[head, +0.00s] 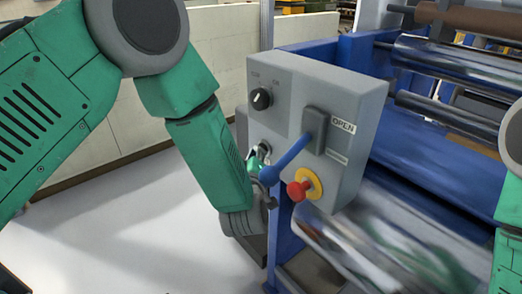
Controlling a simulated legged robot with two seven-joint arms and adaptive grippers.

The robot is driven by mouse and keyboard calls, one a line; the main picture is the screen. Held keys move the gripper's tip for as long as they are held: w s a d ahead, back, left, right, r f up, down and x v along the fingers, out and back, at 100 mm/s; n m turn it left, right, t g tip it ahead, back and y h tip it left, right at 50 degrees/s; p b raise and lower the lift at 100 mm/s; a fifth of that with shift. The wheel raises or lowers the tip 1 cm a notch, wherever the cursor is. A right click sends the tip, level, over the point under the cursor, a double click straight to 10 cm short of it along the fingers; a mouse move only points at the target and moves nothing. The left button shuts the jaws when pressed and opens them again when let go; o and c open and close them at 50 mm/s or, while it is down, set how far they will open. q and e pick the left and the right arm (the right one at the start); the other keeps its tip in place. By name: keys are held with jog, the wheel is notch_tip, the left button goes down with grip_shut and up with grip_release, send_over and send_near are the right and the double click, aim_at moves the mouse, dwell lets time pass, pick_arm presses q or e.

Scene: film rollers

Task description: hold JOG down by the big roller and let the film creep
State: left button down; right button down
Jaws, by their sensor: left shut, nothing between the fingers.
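A grey control box (342,92) stands at the centre, beside the rollers. It carries a black rotary knob (260,99), a blue lever (290,158) by an "OPEN" label, and a red mushroom button (298,191) on a yellow ring. I cannot read a JOG label. My left gripper (259,158) is shut and empty, at the box's lower left, close to a small round control (264,146). My wrist and the lever partly hide this spot, so contact is unclear. A large shiny roller (375,235) at the lower right is blurred. My right gripper is out of view.
The blue machine frame (350,52) holds several more rollers, including a clear-looking one (455,65) and a brown one (470,20). A pale low wall (215,60) runs behind my left arm. The light floor (120,240) at lower left is clear.

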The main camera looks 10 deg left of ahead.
pick_arm(q)
jog(key=shift+s+a, duration=0.55)
jog(key=shift+s, duration=0.1)
jog(key=s+a, duration=0.1)
jog(key=s, duration=0.1)
jog(key=s+a, duration=0.2)
jog(key=shift+p, duration=0.4)
jog(key=shift+f, duration=0.1)
